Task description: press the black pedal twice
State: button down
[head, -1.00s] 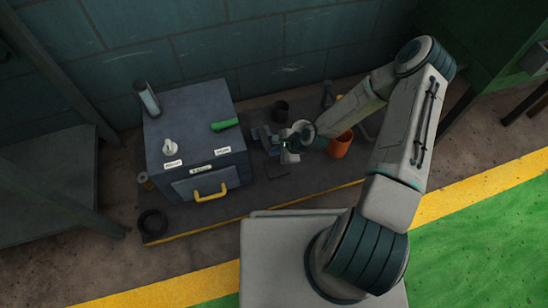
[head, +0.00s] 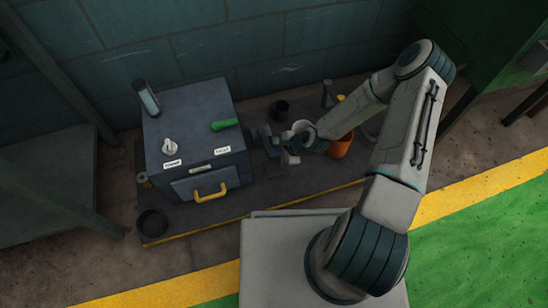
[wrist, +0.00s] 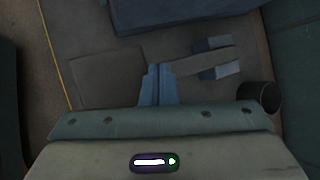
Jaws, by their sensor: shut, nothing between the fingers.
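The black pedal (wrist: 198,63) looks like a dark flat bar across a blue-grey bracket (wrist: 224,70) in the wrist view. In the head view the bracket (head: 266,133) shows just right of the cabinet, and my gripper hides part of the pedal. My gripper (wrist: 160,68) is shut and empty, with its fingertips at the left end of the bar. I cannot tell whether they touch it or whether the bar is pushed down. In the head view my gripper (head: 290,157) is low over the dark platform.
A dark cabinet (head: 190,130) with a yellow handle (head: 210,194), green lever (head: 225,124) and white knob (head: 170,146) stands left of my gripper. An orange bucket (head: 341,147) is close on the right. A dark cup (head: 281,108) stands behind. The platform (head: 300,193) is clear in front.

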aim_at(277, 160)
jog(key=shift+s+d+f+b, duration=0.1)
jog(key=shift+s+f+b, duration=0.1)
jog(key=shift+f+b, duration=0.5)
jog(key=shift+s+d+f+b, duration=0.1)
jog(key=shift+s+f+b, duration=0.15)
jog(key=shift+f, duration=0.7)
dwell(1.0)
jog(key=shift+s+f+b, duration=0.2)
jog(key=shift+f+b, duration=0.15)
jog(key=shift+f, duration=0.2)
jog(key=shift+s+f+b, duration=0.2)
jog(key=shift+f+b, duration=0.1)
jog(key=shift+f, duration=0.2)
dwell(1.1)
jog(key=shift+w+a+r+p, duration=0.1)
jog(key=shift+w+r+p, duration=0.05)
jog(key=shift+r+p, duration=0.7)
jog(key=shift+w+a+r+p, duration=0.15)
jog(key=shift+r+p, duration=0.5)
jog(key=shift+r, duration=0.35)
jog(key=shift+w+d+r+p, duration=0.1)
jog(key=shift+w+r+p, duration=0.05)
jog(key=shift+r+p, duration=0.7)
jog(key=shift+w+a+r, duration=0.1)
jog(key=shift+w+r, duration=0.05)
jog(key=shift+r, duration=0.35)
jog(key=shift+w+p, duration=0.15)
jog(key=shift+p, duration=0.15)
jog(key=shift+w+f, duration=0.1)
jog(key=shift+f, duration=0.05)
